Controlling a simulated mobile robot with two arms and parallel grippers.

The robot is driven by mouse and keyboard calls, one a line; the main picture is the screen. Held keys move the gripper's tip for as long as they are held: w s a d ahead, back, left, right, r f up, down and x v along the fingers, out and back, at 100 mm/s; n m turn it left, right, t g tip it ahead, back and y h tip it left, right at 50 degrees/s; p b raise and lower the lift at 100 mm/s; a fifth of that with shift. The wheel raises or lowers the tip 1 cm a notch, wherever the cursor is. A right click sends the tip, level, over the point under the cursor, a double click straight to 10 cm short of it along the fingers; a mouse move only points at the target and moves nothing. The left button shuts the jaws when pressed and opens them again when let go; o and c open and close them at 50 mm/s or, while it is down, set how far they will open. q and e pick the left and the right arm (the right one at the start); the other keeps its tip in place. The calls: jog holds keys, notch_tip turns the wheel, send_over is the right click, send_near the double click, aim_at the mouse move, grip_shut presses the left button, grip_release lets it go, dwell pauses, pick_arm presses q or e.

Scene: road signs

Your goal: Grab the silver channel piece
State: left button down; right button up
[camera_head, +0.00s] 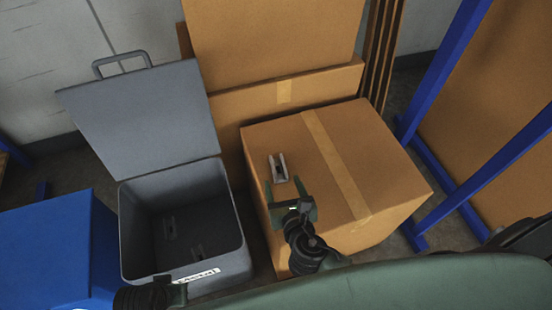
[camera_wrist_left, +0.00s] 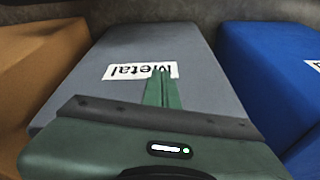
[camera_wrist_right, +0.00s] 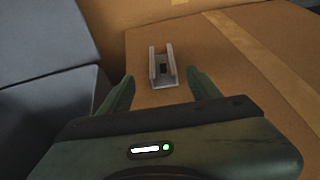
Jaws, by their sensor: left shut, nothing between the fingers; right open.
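The silver channel piece (camera_head: 278,168) lies on top of the cardboard box (camera_head: 385,165), near its left edge. It is a short U-shaped metal piece. In the right wrist view the channel piece (camera_wrist_right: 162,68) lies ahead of my right gripper (camera_wrist_right: 157,88), roughly between the lines of its two open fingers. In the head view my right gripper (camera_head: 290,192) is just in front of the piece, open and empty. My left gripper (camera_wrist_left: 161,78) is shut and empty in front of the grey bin's "Metal" label.
An open grey bin (camera_head: 128,215) stands left of the box and holds similar metal pieces on its floor. A blue bin (camera_head: 45,250) is at far left. Larger cardboard boxes (camera_head: 275,40) stand behind, and a blue frame (camera_head: 450,70) is at right.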

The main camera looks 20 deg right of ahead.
aim_at(280, 174)
jog(key=x, duration=0.2)
jog(key=b+x, duration=0.1)
jog(key=x, duration=0.1)
jog(key=b+x, duration=0.1)
jog(key=x, duration=0.1)
jog(key=shift+w+d+r, duration=0.1)
jog(key=shift+w+d, duration=0.15)
jog(key=shift+w, duration=0.2)
pick_arm(q)
jog(key=v, duration=0.7)
jog(key=shift+w+r, duration=0.35)
jog(key=shift+a, duration=0.1)
pick_arm(e)
jog(key=shift+c, duration=0.3)
grip_shut()
jog(key=shift+r, duration=0.15)
